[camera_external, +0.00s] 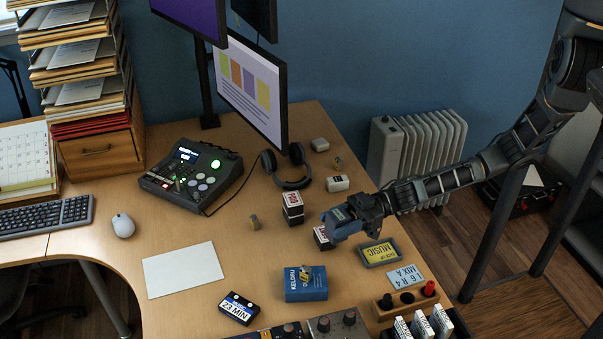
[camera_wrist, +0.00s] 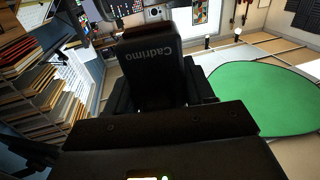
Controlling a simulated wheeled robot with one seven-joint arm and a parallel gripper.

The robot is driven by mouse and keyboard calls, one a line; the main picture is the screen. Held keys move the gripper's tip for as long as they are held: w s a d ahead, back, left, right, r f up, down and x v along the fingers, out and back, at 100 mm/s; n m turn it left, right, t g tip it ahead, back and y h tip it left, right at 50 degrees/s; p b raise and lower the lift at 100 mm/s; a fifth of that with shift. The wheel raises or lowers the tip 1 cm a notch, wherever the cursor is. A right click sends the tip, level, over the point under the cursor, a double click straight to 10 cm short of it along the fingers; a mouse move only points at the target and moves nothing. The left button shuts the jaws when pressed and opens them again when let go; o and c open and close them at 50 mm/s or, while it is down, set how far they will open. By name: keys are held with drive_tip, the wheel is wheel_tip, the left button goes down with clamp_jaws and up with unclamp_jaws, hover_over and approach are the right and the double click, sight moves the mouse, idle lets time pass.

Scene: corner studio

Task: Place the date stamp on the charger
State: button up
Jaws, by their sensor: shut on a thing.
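My gripper (camera_external: 332,226) is over the right part of the desk, shut on a small dark block with a pale, red-marked face, which I take for the date stamp (camera_external: 322,238). The fingers hide part of it. In the wrist view a black block lettered "Cadrimo" (camera_wrist: 152,65) fills the middle, apparently the same stamp; dark parts surround it. I cannot tell surely which thing is the charger. A small white device (camera_external: 338,183) lies behind my gripper, and a rounded pale grey one (camera_external: 320,145) lies farther back.
A similar black-and-white block (camera_external: 292,207) stands just left of my gripper. Headphones (camera_external: 287,170) lie behind it. A yellow "MUSIC" cassette (camera_external: 380,252) and a blue box (camera_external: 306,284) lie in front.

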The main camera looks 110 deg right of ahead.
drive_tip(key=w+a+r, duration=0.1)
drive_tip(key=w+a, duration=0.2)
drive_tip(key=a, duration=0.4)
drive_tip(key=w+a+r+y, duration=0.1)
drive_tip(key=w+a+r, duration=0.1)
drive_tip(key=a, duration=0.6)
drive_tip(key=shift+w+g, duration=0.3)
drive_tip(key=shift+w, duration=0.6)
drive_tip(key=shift+d, duration=0.1)
drive_tip(key=shift+s+d+f+m+h, duration=1.4)
drive_tip(key=shift+d+f+h, duration=0.9)
drive_tip(key=shift+d+f, duration=1.7)
drive_tip(key=s+d+r+n+y+p, duration=0.1)
drive_tip(key=s+d+y, duration=0.1)
drive_tip(key=s+d, duration=1.7)
drive_tip(key=shift+s+d+r, duration=0.2)
drive_tip(key=shift+s+d, duration=0.1)
drive_tip(key=shift+s, duration=0.7)
